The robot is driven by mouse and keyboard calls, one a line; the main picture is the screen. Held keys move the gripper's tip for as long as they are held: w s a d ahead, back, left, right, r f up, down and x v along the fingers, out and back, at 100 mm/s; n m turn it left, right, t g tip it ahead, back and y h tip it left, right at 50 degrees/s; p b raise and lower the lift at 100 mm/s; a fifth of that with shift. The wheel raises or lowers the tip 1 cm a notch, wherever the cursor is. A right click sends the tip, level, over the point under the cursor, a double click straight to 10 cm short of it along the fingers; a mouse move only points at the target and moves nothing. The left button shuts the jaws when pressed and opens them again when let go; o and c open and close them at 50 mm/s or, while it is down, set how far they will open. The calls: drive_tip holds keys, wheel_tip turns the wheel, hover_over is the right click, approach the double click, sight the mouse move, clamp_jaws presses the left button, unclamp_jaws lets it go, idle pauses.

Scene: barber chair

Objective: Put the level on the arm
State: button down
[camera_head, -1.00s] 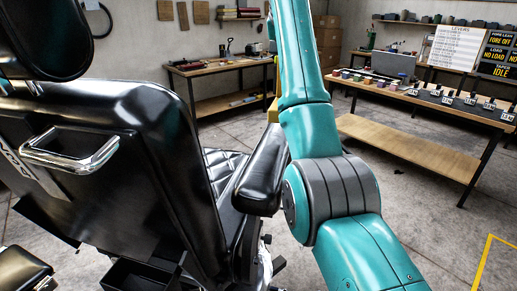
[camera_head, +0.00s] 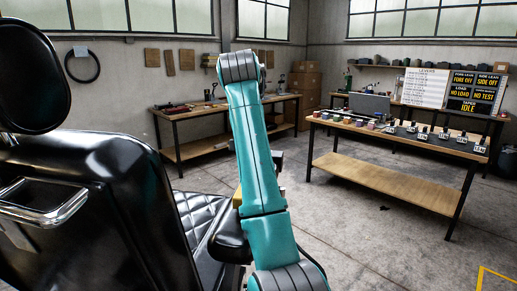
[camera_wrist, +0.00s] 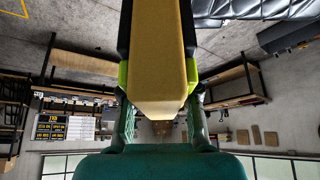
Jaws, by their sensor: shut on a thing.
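My gripper (camera_wrist: 157,76) is shut on the level, with one finger on each side of it. The level (camera_wrist: 158,45) is a long yellow bar that fills the upper middle of the wrist view. In the head view only a small yellow piece of it (camera_head: 237,196) shows at the left edge of my teal arm. The arm of the chair (camera_head: 229,243) is a black padded armrest, partly covered by my arm. The level shows close to this armrest, but I cannot tell whether they touch. My gripper is hidden behind my arm in the head view.
The black barber chair (camera_head: 110,210) with a chrome handle (camera_head: 42,208) fills the left. A workbench (camera_head: 222,110) stands behind, and a table with levers (camera_head: 400,132) stands at the right. The concrete floor between is mostly clear.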

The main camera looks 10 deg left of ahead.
drive_tip(key=shift+f, duration=0.4)
drive_tip(key=c, duration=0.8)
unclamp_jaws()
drive_tip(key=shift+f, duration=0.1)
drive_tip(key=shift+c, duration=0.2)
